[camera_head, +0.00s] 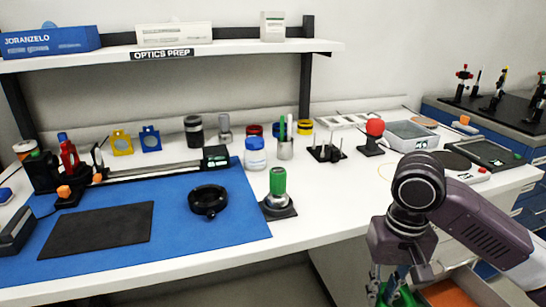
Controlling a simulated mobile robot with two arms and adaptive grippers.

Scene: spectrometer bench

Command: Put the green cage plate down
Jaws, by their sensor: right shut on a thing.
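My right gripper (388,287) is at the bottom edge of the head view, low in front of the bench. It is shut on the green cage plate (405,298). Only a small green part of the plate shows. The rest is hidden by the fingers and cut off by the picture's edge. My left gripper is not in view.
A drawer with an orange inside (446,293) is open behind and beside my right gripper. A yellow plate (121,142) and a blue plate (150,139) stand at the back of the bench. A blue mat (190,248) holds a black ring (208,201). The white front strip (335,215) is clear.

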